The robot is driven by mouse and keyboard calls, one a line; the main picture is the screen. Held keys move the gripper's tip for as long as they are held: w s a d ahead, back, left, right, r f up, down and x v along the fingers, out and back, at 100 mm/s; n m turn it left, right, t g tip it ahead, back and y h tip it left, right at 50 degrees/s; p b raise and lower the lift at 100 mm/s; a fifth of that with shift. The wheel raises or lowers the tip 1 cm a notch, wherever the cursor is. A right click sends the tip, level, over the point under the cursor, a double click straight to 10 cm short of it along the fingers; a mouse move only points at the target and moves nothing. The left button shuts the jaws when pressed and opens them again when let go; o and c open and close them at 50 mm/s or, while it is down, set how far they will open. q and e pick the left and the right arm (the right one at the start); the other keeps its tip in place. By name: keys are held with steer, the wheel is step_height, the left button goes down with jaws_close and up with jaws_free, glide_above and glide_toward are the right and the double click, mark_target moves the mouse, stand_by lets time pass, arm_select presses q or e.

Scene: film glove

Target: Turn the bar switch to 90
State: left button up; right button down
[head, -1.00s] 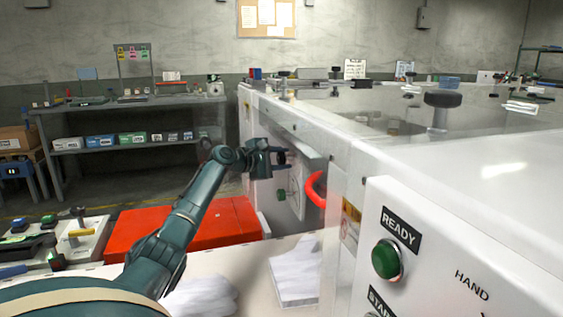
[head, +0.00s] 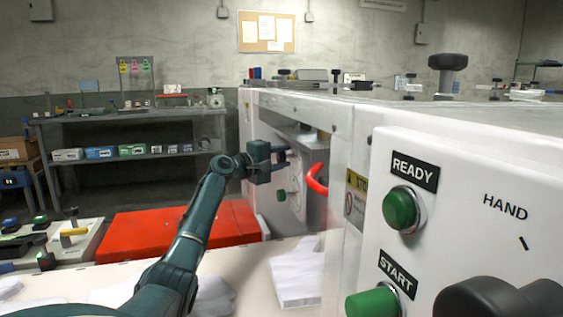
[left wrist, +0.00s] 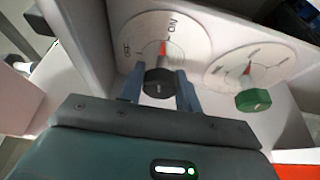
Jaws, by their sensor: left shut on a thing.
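My left gripper (head: 283,160) reaches into the white machine's recessed side panel. In the left wrist view its two blue fingers (left wrist: 160,88) are shut on a black knob (left wrist: 159,82), one finger on each side. The knob sits in front of a round white dial (left wrist: 133,42) with a red pointer mark; part of the dial lettering is hidden. A green knob (left wrist: 252,99) on a second dial (left wrist: 235,75) is beside it, apart from the fingers. A large black switch handle (head: 490,299) shows below the HAND label, cut off by the frame's bottom edge. My right gripper is out of view.
A red curved handle (head: 317,179) is close to the right of my left gripper. Green READY (head: 400,209) and START (head: 371,303) buttons are on the near panel.

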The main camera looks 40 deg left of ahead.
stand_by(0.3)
arm_select(q)
steer(key=o, duration=1)
steer(key=shift+c, duration=0.2)
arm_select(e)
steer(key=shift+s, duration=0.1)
